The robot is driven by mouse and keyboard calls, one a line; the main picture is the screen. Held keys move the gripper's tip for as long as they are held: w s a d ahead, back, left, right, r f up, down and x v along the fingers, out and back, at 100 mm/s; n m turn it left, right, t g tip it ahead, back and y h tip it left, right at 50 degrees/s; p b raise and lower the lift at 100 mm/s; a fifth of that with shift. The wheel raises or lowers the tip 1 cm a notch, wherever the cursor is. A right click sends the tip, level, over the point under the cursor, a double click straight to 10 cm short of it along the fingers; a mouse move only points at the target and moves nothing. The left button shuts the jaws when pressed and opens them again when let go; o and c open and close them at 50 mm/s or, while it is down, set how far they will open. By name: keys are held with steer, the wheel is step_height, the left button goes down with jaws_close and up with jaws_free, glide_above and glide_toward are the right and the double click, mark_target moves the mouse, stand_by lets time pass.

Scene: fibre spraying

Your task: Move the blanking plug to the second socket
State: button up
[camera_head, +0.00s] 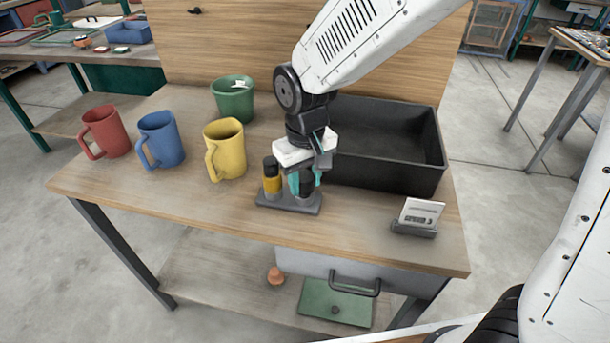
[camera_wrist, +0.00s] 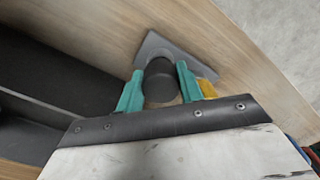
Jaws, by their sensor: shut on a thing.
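A dark cylinder, apparently the blanking plug (camera_head: 307,186), is between the teal fingers of my gripper (camera_head: 305,181). My gripper is shut on it, above the right end of a small grey base (camera_head: 283,206). The wrist view shows the dark cylinder (camera_wrist: 160,77) between the fingertips (camera_wrist: 160,84), with the grey base (camera_wrist: 152,46) beyond. I cannot tell whether its lower end is seated in the base or just above it. A yellow cylinder with a black top (camera_head: 271,179) stands upright at the base's left end. The sockets themselves are hidden.
A black open bin (camera_head: 392,172) stands close behind and right of my gripper. Yellow (camera_head: 230,152), blue (camera_head: 163,138) and red (camera_head: 107,130) mugs and a green pot (camera_head: 234,103) stand left. A card in a holder (camera_head: 415,229) is right. The table front is clear.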

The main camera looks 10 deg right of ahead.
mark_target(306, 177)
steer(key=shift+f, duration=0.55)
steer(key=o, duration=1.1)
step_height(306, 177, up, 8)
steer(key=shift+f, duration=0.1)
steer(key=s+d+r+m, duration=0.2)
steer(key=s+d+r, duration=0.1)
steer(key=s+d, duration=0.6)
steer(key=s+d+r+m+t, duration=0.1)
steer(key=s+d+r+m, duration=0.2)
steer(key=s+d, duration=0.7)
steer(key=shift+d+r, duration=0.7)
steer(key=shift+d, duration=0.1)
